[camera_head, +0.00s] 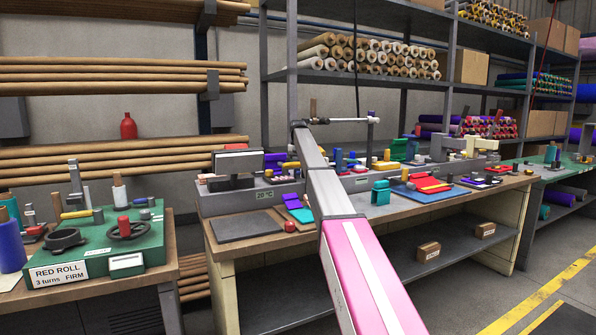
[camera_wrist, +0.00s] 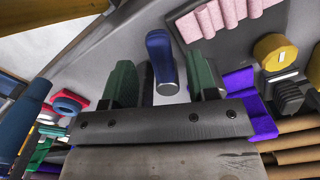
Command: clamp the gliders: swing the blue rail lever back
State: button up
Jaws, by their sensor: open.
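A blue lever (camera_wrist: 160,48) with a rounded top and a pale, silvery lower end shows in the wrist view. It stands between the two green fingers of my gripper (camera_wrist: 161,78). The fingers are apart, with a visible gap on each side of the lever, and no grip on it shows. The dark palm bar fills the lower middle of that view. In the head view my arm reaches over the bench, and I cannot make out the gripper or the lever clearly. I cannot tell which pieces are the gliders.
In the wrist view, pink ribbed pieces (camera_wrist: 225,14) and a yellow round part (camera_wrist: 274,52) lie to the right; a blue cylinder (camera_wrist: 20,125) is at left. In the head view, the bench holds a dark mat (camera_head: 246,227), a monitor (camera_head: 237,163) and many small parts.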

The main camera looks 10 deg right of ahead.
jog(key=shift+f, duration=1.3)
grip_shut()
jog(key=shift+d+n, duration=0.4)
jog(key=shift+n, duration=0.35)
jog(key=shift+d+n, duration=0.35)
jog(key=shift+n, duration=0.4)
grip_release()
jog(key=shift+a, duration=0.1)
